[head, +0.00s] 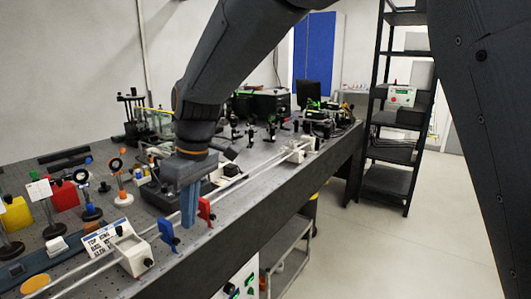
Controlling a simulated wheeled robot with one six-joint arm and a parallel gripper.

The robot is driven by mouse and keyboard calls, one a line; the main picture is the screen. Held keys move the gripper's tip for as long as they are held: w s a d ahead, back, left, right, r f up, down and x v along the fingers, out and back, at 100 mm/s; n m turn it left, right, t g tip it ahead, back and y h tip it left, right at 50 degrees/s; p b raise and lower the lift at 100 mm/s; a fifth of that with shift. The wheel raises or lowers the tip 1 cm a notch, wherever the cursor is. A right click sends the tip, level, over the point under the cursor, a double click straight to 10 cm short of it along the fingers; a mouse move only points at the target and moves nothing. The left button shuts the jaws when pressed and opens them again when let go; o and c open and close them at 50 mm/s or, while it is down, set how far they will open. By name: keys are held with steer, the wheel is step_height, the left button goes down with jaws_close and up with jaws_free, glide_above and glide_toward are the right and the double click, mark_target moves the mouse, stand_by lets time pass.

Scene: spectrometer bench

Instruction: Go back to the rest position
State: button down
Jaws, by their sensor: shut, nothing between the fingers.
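My gripper (189,207) hangs from my dark arm above the front part of the bench, in the middle left of the head view. Its bluish fingers point down and are together, with nothing held between them. The fingertips are close to a red holder (206,211) and a blue holder (169,236) on the rail. I cannot tell whether they touch either one. My arm hides part of the bench behind it.
A long rail (230,189) runs along the front of the dark bench (262,205), with a white carriage (131,254) at its near end. Optical mounts crowd the left. A black shelf rack (388,178) stands right of the bench. The pale floor (400,250) is open.

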steer(key=d+f+m+h, duration=0.1)
steer(key=d+f+m, duration=0.25)
steer(key=d, duration=0.85)
steer(key=d+f+m, duration=0.3)
steer(key=d+m, duration=0.1)
steer(key=d, duration=0.8)
steer(key=s+d+f+m, duration=0.2)
steer(key=s+d+m, duration=0.1)
steer(key=s+d, duration=0.2)
steer(key=s+d+f+m+h, duration=0.1)
steer(key=s+d+f+m, duration=0.2)
steer(key=d, duration=0.7)
steer(key=s, duration=0.2)
steer(key=shift+s+f, duration=0.3)
steer(key=shift+s, duration=0.1)
steer(key=shift+a, duration=0.1)
